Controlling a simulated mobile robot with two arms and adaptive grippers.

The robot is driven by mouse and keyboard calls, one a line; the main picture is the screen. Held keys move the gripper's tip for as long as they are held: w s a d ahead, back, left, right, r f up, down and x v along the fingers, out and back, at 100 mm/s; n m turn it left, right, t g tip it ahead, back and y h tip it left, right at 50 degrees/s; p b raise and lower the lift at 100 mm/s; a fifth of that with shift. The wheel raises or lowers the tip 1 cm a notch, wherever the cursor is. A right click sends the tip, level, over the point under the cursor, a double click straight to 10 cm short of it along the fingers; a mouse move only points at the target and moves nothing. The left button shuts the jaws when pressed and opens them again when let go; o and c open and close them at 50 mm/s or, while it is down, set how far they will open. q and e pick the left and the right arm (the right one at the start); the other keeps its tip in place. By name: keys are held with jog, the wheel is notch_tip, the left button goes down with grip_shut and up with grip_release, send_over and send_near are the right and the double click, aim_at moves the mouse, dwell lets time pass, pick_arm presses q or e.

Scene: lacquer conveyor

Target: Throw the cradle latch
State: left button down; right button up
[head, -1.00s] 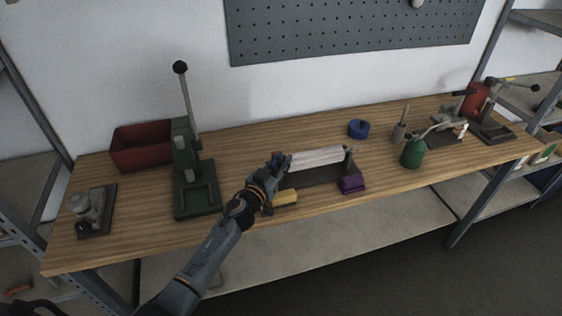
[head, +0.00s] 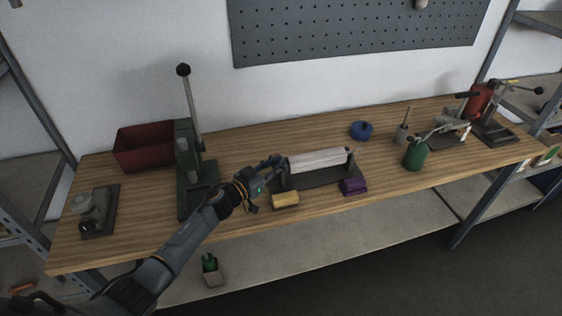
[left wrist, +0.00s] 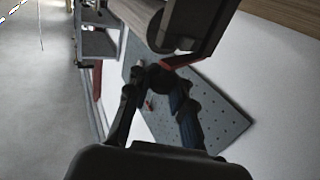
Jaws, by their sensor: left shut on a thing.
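The cradle (head: 325,178) is a dark stand near the middle of the bench, holding a pale roller (head: 318,160) lengthwise between its end posts. My left gripper (head: 277,162) is at the cradle's left end, reaching in from the left. In the left wrist view, its dark fingers (left wrist: 165,76) come together at a thin red bar, which I take as the cradle latch (left wrist: 187,60). The bar runs along the cradle's dark end post. The fingers partly hide the bar's tip. My right gripper is not in view.
A yellow block (head: 285,200) and a purple block (head: 353,187) sit at the cradle's front. A green lever press (head: 197,190) and red bin (head: 146,147) stand left. A blue round item (head: 361,130) and green can (head: 415,155) stand right.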

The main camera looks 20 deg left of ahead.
pick_arm(q)
jog(key=shift+s+a+f+m+g+h+b, duration=0.1)
jog(key=shift+a+f+m+g+h+b, duration=0.1)
jog(key=shift+m+g+h+b, duration=0.3)
jog(key=shift+s+a+f+m+g+h+b, duration=0.1)
jog(key=shift+s+a+m+g+h+b, duration=0.1)
jog(key=shift+m+g+h, duration=0.45)
jog(key=shift+s+a+f+m+g+h+b, duration=0.15)
jog(key=shift+a+m+g+h+b, duration=0.15)
jog(key=shift+h, duration=0.45)
jog(key=c, duration=1.4)
grip_release()
jog(key=shift+o, duration=0.7)
jog(key=shift+s+a+r, duration=0.1)
jog(key=shift+r, duration=0.2)
jog(key=v, duration=1.2)
jog(key=shift+o, duration=0.2)
jog(key=shift+f, duration=0.2)
